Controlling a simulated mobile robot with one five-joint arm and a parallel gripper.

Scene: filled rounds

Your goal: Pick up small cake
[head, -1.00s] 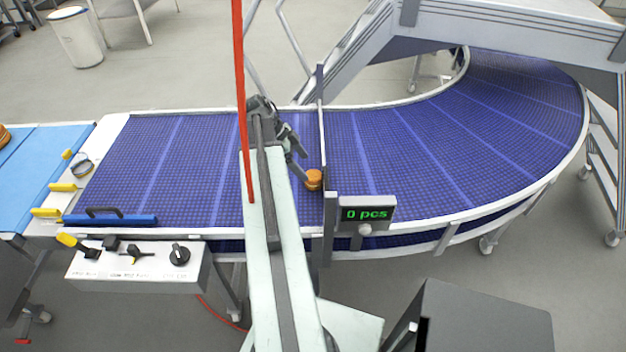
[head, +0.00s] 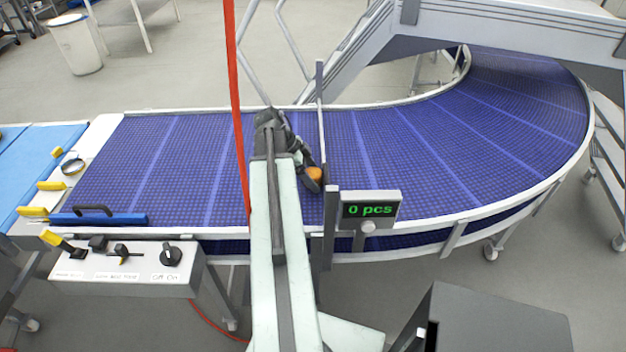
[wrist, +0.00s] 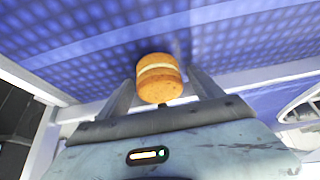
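The small cake (head: 315,174) is a round golden-brown cake with a pale cream layer. It is on the blue conveyor belt, just left of the upright divider, and my gripper (head: 312,178) partly covers it in the head view. In the wrist view the cake (wrist: 159,86) shows whole, between my two gripper fingers (wrist: 162,76). The fingers are spread, with a gap visible on the right side of the cake. I see no clear grip on it.
A thin upright divider (head: 321,130) crosses the belt close to the right of the cake. A counter display (head: 369,210) reading "0 pcs" stands at the near edge. The blue belt (head: 180,160) is clear to the left. A control box (head: 125,270) is at front left.

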